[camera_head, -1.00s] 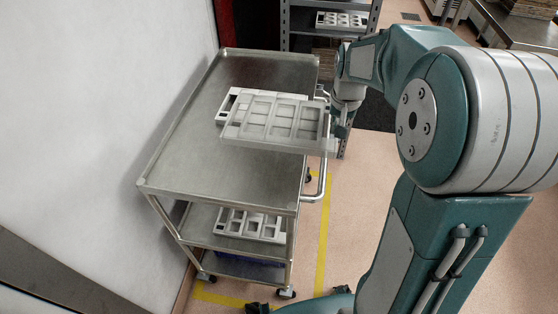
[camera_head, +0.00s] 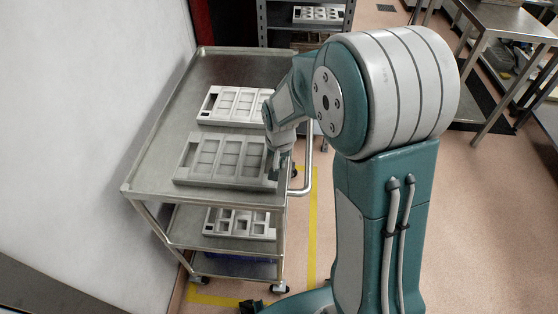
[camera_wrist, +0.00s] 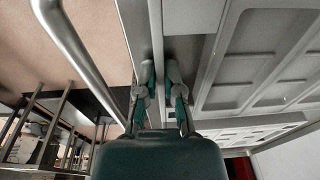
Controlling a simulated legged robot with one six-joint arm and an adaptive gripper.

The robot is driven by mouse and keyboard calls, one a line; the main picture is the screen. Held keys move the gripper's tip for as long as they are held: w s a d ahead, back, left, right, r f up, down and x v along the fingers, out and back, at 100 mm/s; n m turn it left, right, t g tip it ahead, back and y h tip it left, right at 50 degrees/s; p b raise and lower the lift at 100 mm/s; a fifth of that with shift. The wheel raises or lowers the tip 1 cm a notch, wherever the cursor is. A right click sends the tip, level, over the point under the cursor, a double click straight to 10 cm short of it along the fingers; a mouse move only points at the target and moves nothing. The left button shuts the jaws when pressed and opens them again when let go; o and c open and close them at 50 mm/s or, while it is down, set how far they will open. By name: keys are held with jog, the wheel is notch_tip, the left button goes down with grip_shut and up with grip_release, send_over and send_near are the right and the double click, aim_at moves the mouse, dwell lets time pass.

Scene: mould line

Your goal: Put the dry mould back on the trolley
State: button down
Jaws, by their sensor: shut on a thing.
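The grey mould (camera_head: 222,158), a flat tray with several rectangular cavities, is over the front part of the top shelf of the steel trolley (camera_head: 155,170). It looks about level; I cannot tell whether it touches the shelf or is slightly above it. My gripper (camera_head: 274,168) is shut on the mould's right edge, partly hidden behind my arm. In the wrist view, my gripper's fingers (camera_wrist: 160,82) pinch the mould's rim, and the mould's panelled surface (camera_wrist: 262,65) fills the right side.
A second, whiter mould (camera_head: 228,104) lies on the top shelf just behind the held one. Another mould (camera_head: 240,222) is on the trolley's lower shelf. A rack with a mould (camera_head: 318,14) stands behind. A white wall borders the trolley's left; open floor lies right.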

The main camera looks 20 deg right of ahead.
jog(key=c, duration=0.8)
grip_release()
notch_tip(320, 180, up, 11)
jog(key=s, duration=0.1)
jog(key=s+r+n+t, duration=0.1)
jog(key=s+r, duration=0.2)
jog(key=s, duration=0.3)
jog(key=s+d+r+n+t, duration=0.1)
jog(key=s+r, duration=0.2)
jog(key=s, duration=0.4)
jog(key=s+d+r+n+t, duration=0.1)
jog(key=s+r+n+t, duration=0.1)
jog(key=s, duration=0.5)
jog(key=shift+r, duration=0.55)
